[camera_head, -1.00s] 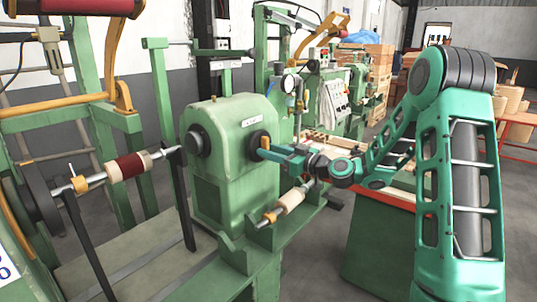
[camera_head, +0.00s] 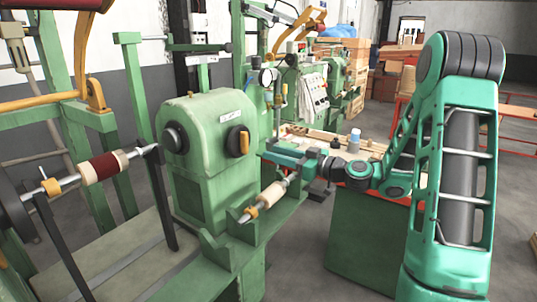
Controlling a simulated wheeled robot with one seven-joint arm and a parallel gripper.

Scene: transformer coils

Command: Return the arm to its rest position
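My gripper (camera_head: 268,160) is at the end of my green arm, a little right of the green winding machine (camera_head: 210,150). It appears apart from the orange switch handle (camera_head: 243,142) on the machine's black round knob. Whether its fingers are open or shut is too small to tell. Nothing visible is held in it. My arm (camera_head: 462,190) rises at the right and reaches left toward the machine.
A pale coil (camera_head: 271,195) on a rod lies on supports just below my gripper. A dark red and cream coil (camera_head: 103,168) sits on a shaft at left. A workbench (camera_head: 370,240) with small items stands behind my arm. Grey floor is open at far right.

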